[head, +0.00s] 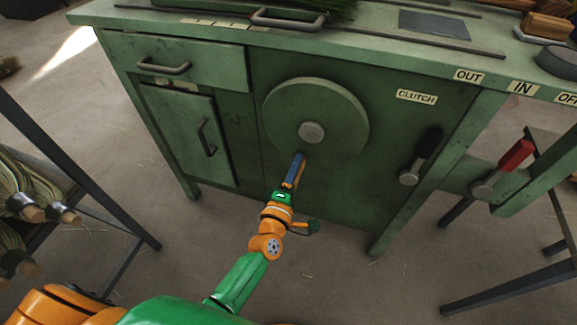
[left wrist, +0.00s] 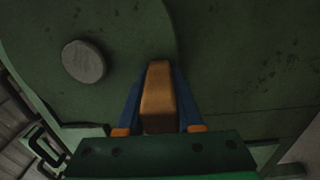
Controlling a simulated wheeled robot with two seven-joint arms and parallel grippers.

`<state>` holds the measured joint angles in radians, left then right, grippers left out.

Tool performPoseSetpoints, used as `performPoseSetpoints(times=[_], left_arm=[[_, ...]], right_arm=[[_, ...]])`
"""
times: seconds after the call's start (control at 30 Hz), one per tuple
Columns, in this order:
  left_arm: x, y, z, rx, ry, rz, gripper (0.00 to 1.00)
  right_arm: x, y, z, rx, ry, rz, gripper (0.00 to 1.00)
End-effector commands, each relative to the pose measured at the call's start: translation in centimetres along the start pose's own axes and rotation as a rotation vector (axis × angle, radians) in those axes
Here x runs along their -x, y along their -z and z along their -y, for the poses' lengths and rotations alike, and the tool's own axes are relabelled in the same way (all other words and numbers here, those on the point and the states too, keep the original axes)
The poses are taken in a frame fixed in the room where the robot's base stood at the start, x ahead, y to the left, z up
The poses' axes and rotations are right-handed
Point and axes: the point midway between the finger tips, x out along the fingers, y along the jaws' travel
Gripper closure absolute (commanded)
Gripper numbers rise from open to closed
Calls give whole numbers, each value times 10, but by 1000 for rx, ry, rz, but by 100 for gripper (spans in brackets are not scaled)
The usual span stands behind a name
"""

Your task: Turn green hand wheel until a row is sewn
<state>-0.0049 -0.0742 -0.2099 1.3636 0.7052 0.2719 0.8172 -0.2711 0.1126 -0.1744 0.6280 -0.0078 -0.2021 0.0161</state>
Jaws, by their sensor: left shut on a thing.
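The green hand wheel (head: 335,105) is a large disc with a grey hub (head: 311,132) on the front of the green cabinet. It also shows in the left wrist view (left wrist: 130,35), with its hub (left wrist: 84,62) to the left. My left gripper (head: 299,160) is at the wheel's lower edge, below the hub. In the left wrist view its blue fingers are shut on a wooden handle (left wrist: 157,95), one on each side. In the head view the handle is hidden by the gripper. My right gripper is not in view. No sewn row can be made out.
The clutch lever (head: 420,158) with a black grip is right of the wheel. A red-handled lever (head: 503,168) is farther right. A drawer handle (head: 164,66) and a door handle (head: 206,137) stick out at left. Broom bundles (head: 35,195) lie on a rack at far left.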

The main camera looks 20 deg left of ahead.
Motion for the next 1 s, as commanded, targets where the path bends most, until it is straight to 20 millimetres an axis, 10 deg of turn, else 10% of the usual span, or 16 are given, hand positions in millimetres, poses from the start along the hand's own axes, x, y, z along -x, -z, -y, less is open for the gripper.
performPoseSetpoints(times=[0.93, 0.97, 1.0], left_arm=[[0, -17, 4, 180, 2, -2, 100], [0, -17, 4, 180, 2, -2, 60], [0, -17, 4, 180, 2, -2, 49]], right_arm=[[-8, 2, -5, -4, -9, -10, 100], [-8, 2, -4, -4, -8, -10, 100], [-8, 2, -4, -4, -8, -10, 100]])
